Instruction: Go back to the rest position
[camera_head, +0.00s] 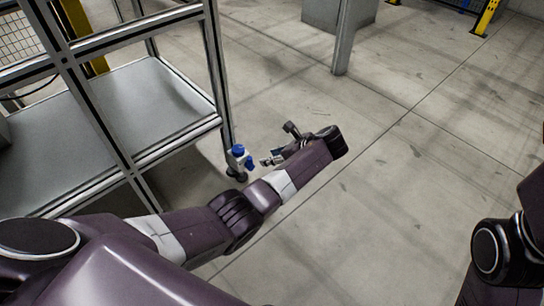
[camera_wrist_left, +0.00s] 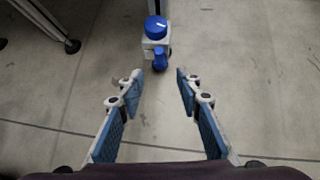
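My left arm reaches out over the floor in the head view, with its gripper (camera_head: 277,147) beside the corner post of a metal rack. In the left wrist view this gripper (camera_wrist_left: 160,72) is open. Its two blue-padded fingers stand apart with nothing between them. A small white fixture with blue knobs (camera_head: 238,154) is at the rack post, just left of the gripper. The fixture (camera_wrist_left: 156,38) also shows just beyond the fingertips in the left wrist view, apart from them. Part of my right arm shows at the right edge of the head view; its gripper is out of frame.
The metal-framed rack (camera_head: 140,165) with grey shelves (camera_head: 150,105) stands at the left, close to my left arm. A grey post (camera_head: 343,40) and a grey block (camera_head: 320,12) stand at the back. The concrete floor (camera_head: 400,190) between my arms is clear.

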